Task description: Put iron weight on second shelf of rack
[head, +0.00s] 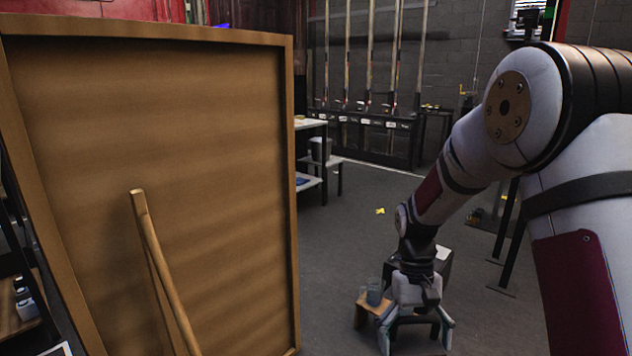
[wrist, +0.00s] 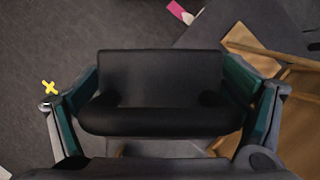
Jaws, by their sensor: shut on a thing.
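My gripper (head: 415,335) is low over the floor at the lower right of the head view, fingers pointing down. In the wrist view its two fingers (wrist: 165,115) are on either side of a black, block-like thing with a rounded lower edge, which I take to be the iron weight (wrist: 165,85). A dark part of it shows between the fingers in the head view (head: 414,322). A stand with white shelves (head: 310,123) is beyond the big wooden panel, partly hidden by it; I cannot tell whether it is the rack.
A tall brown wooden panel (head: 200,110) with a wooden stick (head: 160,260) fills the left. Long cues stand in a dark holder (head: 370,130) at the back wall. Grey floor (head: 345,240) is mostly clear mid-view.

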